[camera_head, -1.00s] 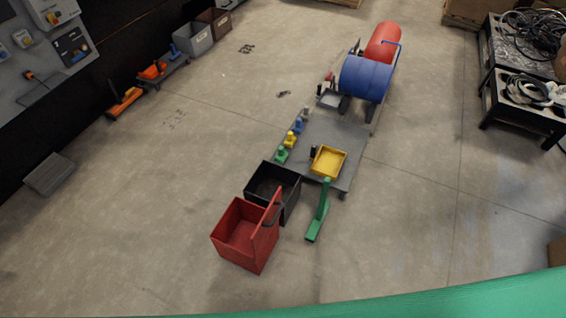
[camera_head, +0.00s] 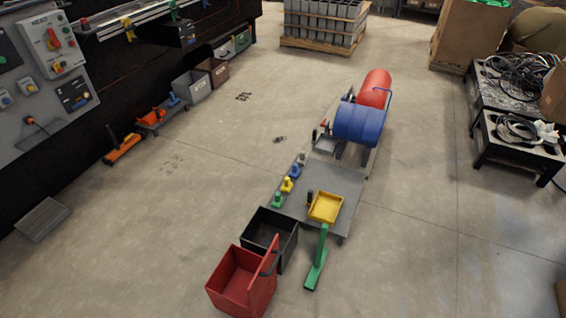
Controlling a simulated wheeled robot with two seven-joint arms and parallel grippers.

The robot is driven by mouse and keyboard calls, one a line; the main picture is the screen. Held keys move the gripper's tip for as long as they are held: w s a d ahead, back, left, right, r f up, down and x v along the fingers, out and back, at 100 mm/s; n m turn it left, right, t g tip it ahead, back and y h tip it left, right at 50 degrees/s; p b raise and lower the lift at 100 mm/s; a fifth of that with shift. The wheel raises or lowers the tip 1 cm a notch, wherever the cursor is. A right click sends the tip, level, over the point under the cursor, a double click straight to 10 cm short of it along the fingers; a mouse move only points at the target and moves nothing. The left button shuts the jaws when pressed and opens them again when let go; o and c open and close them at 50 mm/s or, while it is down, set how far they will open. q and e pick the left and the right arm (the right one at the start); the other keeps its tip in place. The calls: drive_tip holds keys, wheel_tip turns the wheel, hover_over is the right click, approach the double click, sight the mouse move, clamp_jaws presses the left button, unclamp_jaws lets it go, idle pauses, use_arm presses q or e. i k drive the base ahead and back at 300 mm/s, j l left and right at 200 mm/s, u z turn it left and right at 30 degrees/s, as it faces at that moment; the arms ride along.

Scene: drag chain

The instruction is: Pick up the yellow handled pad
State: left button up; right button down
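A small yellow handled pad (camera_head: 287,185) stands on the left edge of a low grey cart (camera_head: 330,184) in the middle of the floor. It stands in a row between a green handled pad (camera_head: 277,201) in front and a blue handled pad (camera_head: 295,172) behind. A small greyish piece is at the far end of the row. Neither of my grippers is in view.
A yellow tray (camera_head: 325,208) lies on the cart. Blue (camera_head: 360,125) and red (camera_head: 375,88) drums lie beyond. Open floor lies on both sides.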

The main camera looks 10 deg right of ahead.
sight(287, 186)
drive_tip(key=j+u, duration=0.6)
drive_tip(key=i+j+u, duration=0.5)
drive_tip(key=i+j, duration=0.15)
drive_tip(key=i+j+u, duration=0.45)
drive_tip(key=i, duration=0.25)
drive_tip(key=i+z, duration=0.35)
drive_tip(key=i+j+z, duration=0.15)
drive_tip(key=i+z, duration=0.2)
drive_tip(key=i, duration=0.15)
drive_tip(key=i+j+z, duration=0.3)
drive_tip(key=i, duration=0.15)
drive_tip(key=i+l+z, duration=0.25)
drive_tip(key=z, duration=0.15)
drive_tip(key=i+l+z, duration=0.1)
drive_tip(key=i+z, duration=0.75)
drive_tip(key=i+j+z, duration=0.15)
drive_tip(key=i+z, duration=0.25)
